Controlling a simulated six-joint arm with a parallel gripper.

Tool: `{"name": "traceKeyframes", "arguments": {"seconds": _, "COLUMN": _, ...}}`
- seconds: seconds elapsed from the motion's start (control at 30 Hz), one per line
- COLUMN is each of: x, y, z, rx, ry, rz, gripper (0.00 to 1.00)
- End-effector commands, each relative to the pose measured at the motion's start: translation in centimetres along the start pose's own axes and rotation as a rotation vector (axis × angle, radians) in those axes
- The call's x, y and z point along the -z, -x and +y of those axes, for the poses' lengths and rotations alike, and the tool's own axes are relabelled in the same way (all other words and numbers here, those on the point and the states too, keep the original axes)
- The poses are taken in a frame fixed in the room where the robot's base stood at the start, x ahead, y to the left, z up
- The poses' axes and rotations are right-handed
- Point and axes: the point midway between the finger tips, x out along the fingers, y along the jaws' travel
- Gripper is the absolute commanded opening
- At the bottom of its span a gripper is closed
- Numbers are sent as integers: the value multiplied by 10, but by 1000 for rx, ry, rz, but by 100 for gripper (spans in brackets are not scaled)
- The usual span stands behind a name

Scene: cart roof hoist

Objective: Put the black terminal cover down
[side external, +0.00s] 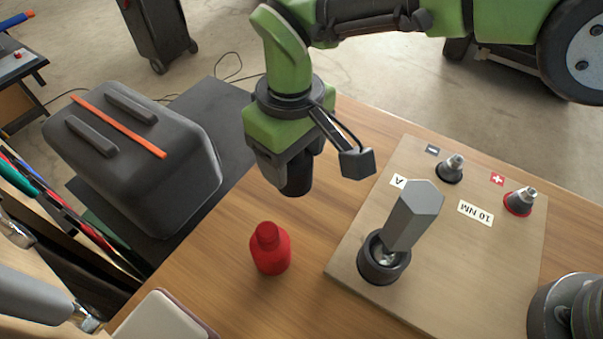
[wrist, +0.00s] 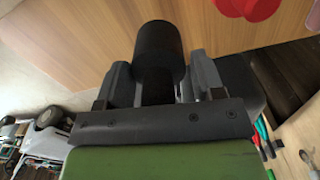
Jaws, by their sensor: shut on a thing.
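My gripper (side external: 284,158) is shut on the black terminal cover (side external: 296,180) and points down. The cover hangs below the jaws, above the wooden table, left of the board. In the wrist view the dark cover (wrist: 160,55) sits between the two jaws of the gripper (wrist: 160,85). The red terminal cover (side external: 269,248) stands upright on the table, nearer the camera than my gripper. Part of it shows at the top of the wrist view (wrist: 245,7). Whether the black cover touches the table is hard to tell; it appears raised.
A light board (side external: 440,270) on the right carries a minus terminal (side external: 450,168), a plus terminal (side external: 520,200) and a tilted grey hexagonal handle (side external: 414,215) in a dark ring (side external: 384,262). A black case (side external: 140,150) stands left. Bare table (side external: 225,280) lies around the red cover.

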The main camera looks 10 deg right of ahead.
Motion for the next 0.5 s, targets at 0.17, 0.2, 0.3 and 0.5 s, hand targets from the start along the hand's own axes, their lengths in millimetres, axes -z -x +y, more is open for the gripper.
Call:
{"name": "traceKeyframes", "arguments": {"seconds": 0.17, "x": 0, "y": -18, "z": 0, "rx": -1, "ry": -1, "rz": -1, "gripper": 24}}
{"name": "traceKeyframes", "arguments": {"seconds": 0.2, "x": 0, "y": -22, "z": 0, "rx": -1, "ry": -1, "rz": -1, "gripper": 24}}
{"name": "traceKeyframes", "arguments": {"seconds": 0.3, "x": 0, "y": -35, "z": 0, "rx": 0, "ry": 0, "rz": -3, "gripper": 24}}
{"name": "traceKeyframes", "arguments": {"seconds": 0.5, "x": 0, "y": -54, "z": 0, "rx": 0, "ry": -1, "rz": 1, "gripper": 24}}
